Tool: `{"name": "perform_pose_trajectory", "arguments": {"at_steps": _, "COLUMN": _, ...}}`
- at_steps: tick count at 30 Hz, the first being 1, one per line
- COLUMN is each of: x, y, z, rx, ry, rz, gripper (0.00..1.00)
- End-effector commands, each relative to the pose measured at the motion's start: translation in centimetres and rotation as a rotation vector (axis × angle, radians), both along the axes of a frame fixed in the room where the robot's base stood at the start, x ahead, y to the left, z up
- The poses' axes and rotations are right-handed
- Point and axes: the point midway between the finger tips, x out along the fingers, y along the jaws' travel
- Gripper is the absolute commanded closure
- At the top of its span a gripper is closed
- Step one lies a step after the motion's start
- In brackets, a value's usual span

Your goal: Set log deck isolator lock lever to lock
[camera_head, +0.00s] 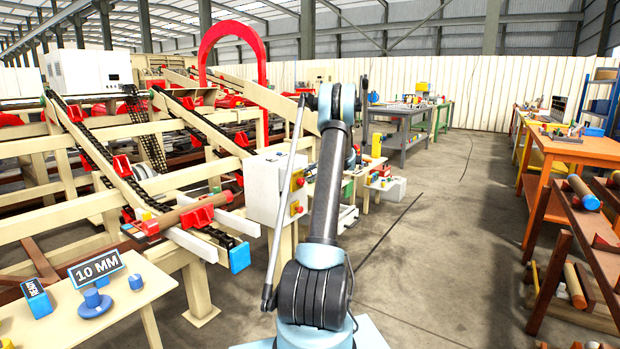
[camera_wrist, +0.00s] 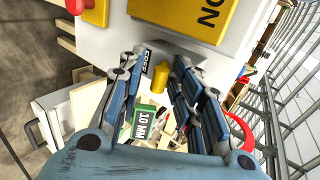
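The white control box (camera_head: 268,187) stands left of my arm in the head view, with red and yellow controls on its right side. In the wrist view its white face (camera_wrist: 120,45) fills the top, with a yellow plate (camera_wrist: 207,18) reading "ON". I cannot make out the lock lever for certain. A small yellow cylinder (camera_wrist: 160,76) shows between my fingers; I cannot tell whether it is part of the lever. My gripper (camera_wrist: 162,57) is open, its fingertips close to the box's edge, and no contact is clear. In the head view my arm hides the gripper.
A red button (camera_wrist: 75,6) sits left of the yellow plate. A cream table (camera_head: 95,315) with a "10 MM" sign (camera_head: 96,268) stands at the front left. The chain conveyor (camera_head: 110,165) lies behind. An orange bench (camera_head: 575,150) stands right; the floor between is mostly clear.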

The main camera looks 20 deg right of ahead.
Motion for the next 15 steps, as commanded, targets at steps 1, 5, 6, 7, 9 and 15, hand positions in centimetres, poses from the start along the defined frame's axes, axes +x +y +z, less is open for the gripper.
{"name": "perform_pose_trajectory", "arguments": {"at_steps": 1, "x": 0.0, "y": 0.0, "z": 0.0, "rx": 0.000, "ry": 0.000, "rz": 0.000, "gripper": 0.67}}
{"name": "perform_pose_trajectory", "arguments": {"at_steps": 5, "x": -0.2, "y": -0.2, "z": 0.2, "rx": 0.000, "ry": 0.000, "rz": 0.000, "gripper": 0.67}}
{"name": "perform_pose_trajectory", "arguments": {"at_steps": 6, "x": -0.3, "y": -0.3, "z": 0.3, "rx": 0.001, "ry": 0.001, "rz": -0.001, "gripper": 0.67}}
{"name": "perform_pose_trajectory", "arguments": {"at_steps": 7, "x": -0.4, "y": -0.4, "z": 0.4, "rx": 0.000, "ry": 0.000, "rz": -0.001, "gripper": 0.67}}
{"name": "perform_pose_trajectory", "arguments": {"at_steps": 9, "x": -0.8, "y": -0.7, "z": 0.7, "rx": 0.000, "ry": 0.000, "rz": -0.001, "gripper": 0.67}}
{"name": "perform_pose_trajectory", "arguments": {"at_steps": 15, "x": -2.5, "y": -2.0, "z": 1.9, "rx": 0.000, "ry": 0.000, "rz": -0.001, "gripper": 0.67}}
